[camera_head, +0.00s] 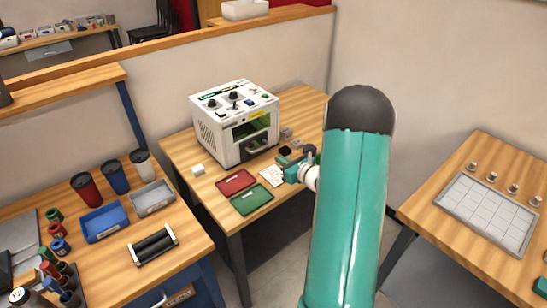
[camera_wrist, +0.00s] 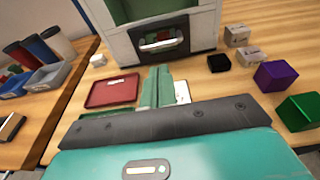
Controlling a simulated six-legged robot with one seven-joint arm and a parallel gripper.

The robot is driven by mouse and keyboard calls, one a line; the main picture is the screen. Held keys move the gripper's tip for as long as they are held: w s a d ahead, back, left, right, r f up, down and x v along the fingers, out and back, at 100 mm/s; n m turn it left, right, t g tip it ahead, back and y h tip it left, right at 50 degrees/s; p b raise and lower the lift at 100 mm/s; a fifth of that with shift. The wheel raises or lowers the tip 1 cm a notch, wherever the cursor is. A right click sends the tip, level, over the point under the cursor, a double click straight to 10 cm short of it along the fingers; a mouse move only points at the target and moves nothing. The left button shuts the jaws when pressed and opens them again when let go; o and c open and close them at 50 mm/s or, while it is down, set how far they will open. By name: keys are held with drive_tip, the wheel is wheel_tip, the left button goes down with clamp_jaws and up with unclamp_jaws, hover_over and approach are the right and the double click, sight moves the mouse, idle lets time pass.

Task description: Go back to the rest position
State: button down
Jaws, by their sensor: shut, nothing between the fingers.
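My gripper (camera_wrist: 158,86) is shut and empty, its two fingers together in the wrist view. In the head view my gripper (camera_head: 288,173) is small and partly hidden by my own arm. It is over the front part of the middle table, in front of the white laser marker (camera_head: 207,137). The marker's front with its handle shows in the wrist view (camera_wrist: 120,45); a green interior shows above the handle.
On the middle table (camera_head: 181,150) lie a red tray (camera_head: 236,182), a green tray (camera_head: 252,199) and a white block (camera_head: 198,169). A black block (camera_wrist: 218,62), purple cube (camera_wrist: 276,75) and green cube (camera_wrist: 299,111) are right of my fingers. A grid tray (camera_head: 487,212) is on the right table.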

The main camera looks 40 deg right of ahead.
drive_tip(key=shift+v, duration=2.3)
drive_tip(key=s+a+r+n+g+y, duration=0.1)
drive_tip(key=a+r+n+g+y, duration=0.15)
drive_tip(key=a+r+n, duration=0.4)
drive_tip(key=a+r+n+g+y, duration=0.1)
drive_tip(key=a+n+g+y, duration=0.2)
drive_tip(key=a, duration=0.7)
drive_tip(key=s+a+r+n+g+y, duration=0.15)
drive_tip(key=a+r+n, duration=0.25)
drive_tip(key=a+n, duration=0.4)
drive_tip(key=s+a+r+n+g+h, duration=0.2)
drive_tip(key=s+a+r+n+g, duration=0.15)
drive_tip(key=s+a+n, duration=0.5)
drive_tip(key=s+r+n+h, duration=0.4)
drive_tip(key=s+n+h, duration=0.1)
drive_tip(key=s+n, duration=0.4)
drive_tip(key=shift+r+h, duration=0.35)
drive_tip(key=shift+h, duration=0.05)
drive_tip(key=shift+s+t, duration=0.1)
drive_tip(key=shift+t, duration=0.15)
